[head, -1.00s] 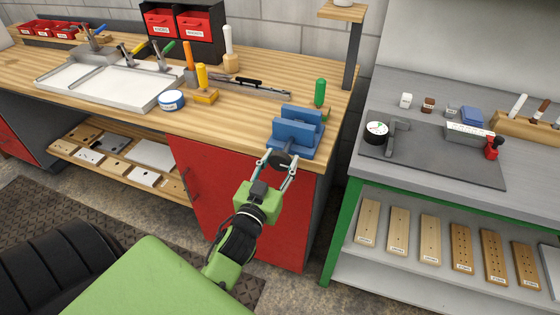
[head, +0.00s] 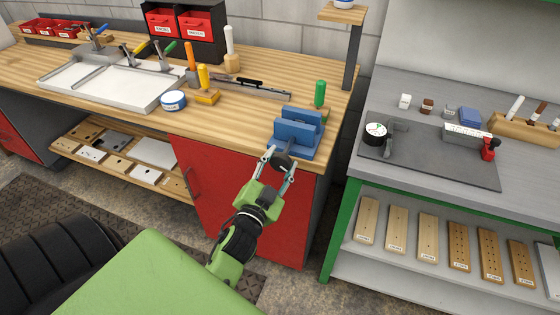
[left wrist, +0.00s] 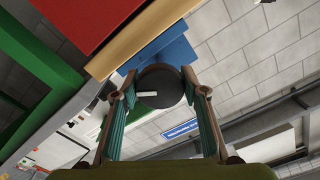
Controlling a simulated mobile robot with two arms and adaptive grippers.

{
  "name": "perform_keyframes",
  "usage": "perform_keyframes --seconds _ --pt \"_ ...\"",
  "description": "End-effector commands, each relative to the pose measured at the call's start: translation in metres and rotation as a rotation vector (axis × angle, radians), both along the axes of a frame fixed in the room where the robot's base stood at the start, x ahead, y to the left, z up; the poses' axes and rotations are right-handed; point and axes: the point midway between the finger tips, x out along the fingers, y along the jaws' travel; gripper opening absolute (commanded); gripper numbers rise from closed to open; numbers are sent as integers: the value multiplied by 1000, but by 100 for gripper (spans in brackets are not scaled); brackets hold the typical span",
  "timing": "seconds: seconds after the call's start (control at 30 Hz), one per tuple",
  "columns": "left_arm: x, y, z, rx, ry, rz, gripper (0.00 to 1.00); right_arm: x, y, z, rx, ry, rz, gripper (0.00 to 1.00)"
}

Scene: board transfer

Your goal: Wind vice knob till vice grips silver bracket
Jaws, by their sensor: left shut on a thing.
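The blue vice (head: 300,128) sits at the front right corner of the wooden workbench, its jaws upright. Its round black knob (head: 281,162) faces out over the bench's front edge. My left gripper (head: 280,165) is shut on the knob, one finger on each side. In the left wrist view the dark knob (left wrist: 160,87), with a pale mark on it, sits between the fingertips, and part of the blue vice (left wrist: 168,54) shows behind it. I cannot make out a silver bracket between the jaws. My right gripper is in neither view.
A green-handled tool (head: 320,94) stands just behind the vice. A long dark tool (head: 250,86) and a blue-and-white roll (head: 173,101) lie to the left. Red cabinet doors (head: 215,190) are below. A grey bench (head: 410,195) stands to the right across a gap.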

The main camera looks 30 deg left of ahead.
Motion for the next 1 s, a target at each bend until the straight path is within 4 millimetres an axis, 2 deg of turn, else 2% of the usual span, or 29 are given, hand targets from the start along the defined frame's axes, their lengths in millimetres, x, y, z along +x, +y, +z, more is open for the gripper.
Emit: perform_keyframes --seconds 0.5,0.53,0.6,1.0 --pt "1 1 2 28 2 0 19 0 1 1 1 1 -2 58" --pt "1 1 2 27 1 0 43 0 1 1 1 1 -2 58" --pt "1 0 2 27 1 0 57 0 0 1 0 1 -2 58" --pt "1 0 5 27 3 0 57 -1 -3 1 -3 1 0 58"
